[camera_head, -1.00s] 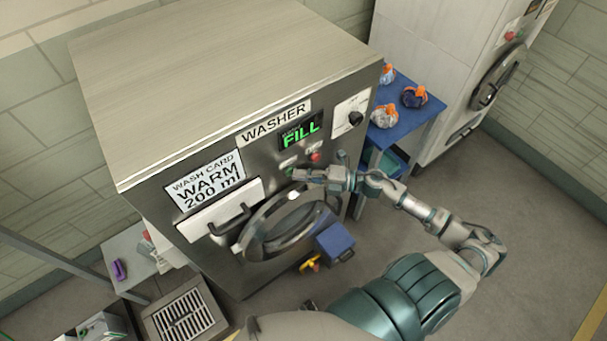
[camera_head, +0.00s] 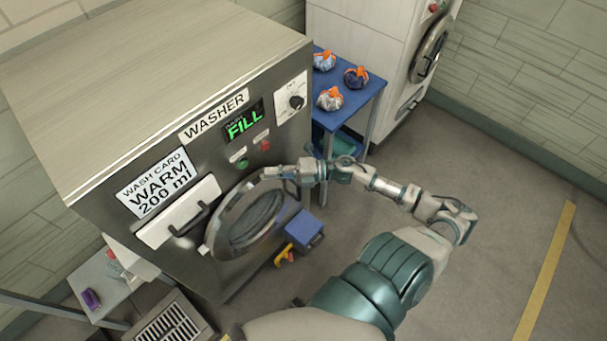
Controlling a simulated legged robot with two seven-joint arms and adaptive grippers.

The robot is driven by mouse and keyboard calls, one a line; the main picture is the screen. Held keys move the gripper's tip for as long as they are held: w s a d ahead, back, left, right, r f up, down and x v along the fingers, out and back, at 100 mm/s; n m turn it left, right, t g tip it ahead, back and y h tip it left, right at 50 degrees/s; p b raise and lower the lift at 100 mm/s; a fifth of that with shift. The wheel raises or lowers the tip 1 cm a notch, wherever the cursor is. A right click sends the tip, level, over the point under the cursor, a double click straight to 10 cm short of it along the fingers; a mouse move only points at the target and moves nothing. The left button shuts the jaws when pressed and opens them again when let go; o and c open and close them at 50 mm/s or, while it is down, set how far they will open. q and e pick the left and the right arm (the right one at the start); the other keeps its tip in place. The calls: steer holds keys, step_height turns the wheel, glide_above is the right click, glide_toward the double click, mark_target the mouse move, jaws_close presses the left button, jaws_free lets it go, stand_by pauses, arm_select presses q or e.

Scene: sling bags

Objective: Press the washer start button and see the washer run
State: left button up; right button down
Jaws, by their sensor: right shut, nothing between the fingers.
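The washer (camera_head: 206,90) stands at the left with its front facing me. Its green start button (camera_head: 241,163) sits on the panel below the display (camera_head: 244,121), which reads FILL in green. A red button (camera_head: 265,145) is to the right of the green one. The round washer door (camera_head: 250,222) looks closed. My right gripper (camera_head: 272,172) is shut and empty, in front of the washer near the top right of the door, below the buttons and apart from the green one. My left gripper is not in view.
A blue table (camera_head: 362,98) with several tied bags (camera_head: 330,98) stands right of the washer. A second machine (camera_head: 387,40) is behind it. A blue box (camera_head: 305,228) and a yellow item (camera_head: 284,255) are by the washer's foot. Floor at right is clear.

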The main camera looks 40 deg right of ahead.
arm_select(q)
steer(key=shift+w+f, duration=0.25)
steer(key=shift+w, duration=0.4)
arm_select(e)
steer(key=v, duration=0.7)
steer(key=shift+w+d, duration=0.2)
steer(key=shift+d, duration=0.05)
steer(key=shift+f, duration=0.15)
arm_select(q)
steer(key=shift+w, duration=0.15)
